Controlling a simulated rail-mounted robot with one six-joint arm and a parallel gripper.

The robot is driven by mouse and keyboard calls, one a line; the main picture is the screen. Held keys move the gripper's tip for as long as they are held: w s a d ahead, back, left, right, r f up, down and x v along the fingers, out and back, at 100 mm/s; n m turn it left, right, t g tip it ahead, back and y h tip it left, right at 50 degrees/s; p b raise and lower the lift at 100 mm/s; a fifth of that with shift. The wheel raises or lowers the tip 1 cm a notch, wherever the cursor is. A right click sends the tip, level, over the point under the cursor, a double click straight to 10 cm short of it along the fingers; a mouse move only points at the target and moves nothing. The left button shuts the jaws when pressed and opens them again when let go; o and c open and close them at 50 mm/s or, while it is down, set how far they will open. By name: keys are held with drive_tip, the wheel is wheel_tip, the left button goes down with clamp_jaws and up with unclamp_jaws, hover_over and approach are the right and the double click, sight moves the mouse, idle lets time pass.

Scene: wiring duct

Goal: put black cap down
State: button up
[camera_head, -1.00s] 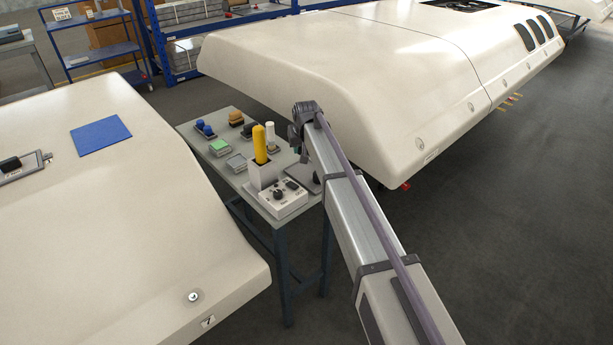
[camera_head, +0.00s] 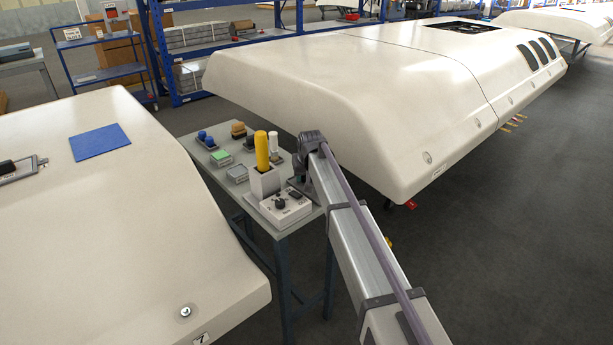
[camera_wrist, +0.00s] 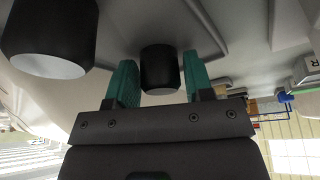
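The cap is a short dark cylinder with a pale end. It looks held, although a thin gap shows at the right finger. A second, larger-looking black cylinder (camera_wrist: 50,35) with a pale end is at the upper left, apart from the fingers.
A grey work table (camera_head: 225,180) left of my arm carries a control box (camera_head: 286,207), a yellow cylinder (camera_head: 262,150) and several small blocks. The cream shell (camera_head: 370,90) stands behind the arm. Another cream shell (camera_head: 90,230) fills the left. Open floor lies at the right.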

drive_tip(key=shift+o, duration=1.2)
drive_tip(key=p+v, duration=1.1)
drive_tip(key=v, duration=0.1)
drive_tip(key=shift+r, duration=0.2)
drive_tip(key=s+d+m+g, duration=0.1)
drive_tip(key=s+d, duration=0.7)
drive_tip(key=s, duration=0.4)
drive_tip(key=s+d+f+m+g, duration=0.1)
drive_tip(key=s+d, duration=0.7)
drive_tip(key=s, duration=0.4)
drive_tip(key=s+d+m+g+h, duration=0.1)
drive_tip(key=s+d+g, duration=0.1)
drive_tip(key=s+d, duration=0.6)
drive_tip(key=s, duration=0.4)
drive_tip(key=shift+s+f, duration=0.2)
drive_tip(key=shift+s, duration=0.1)
drive_tip(key=shift+d, duration=0.1)
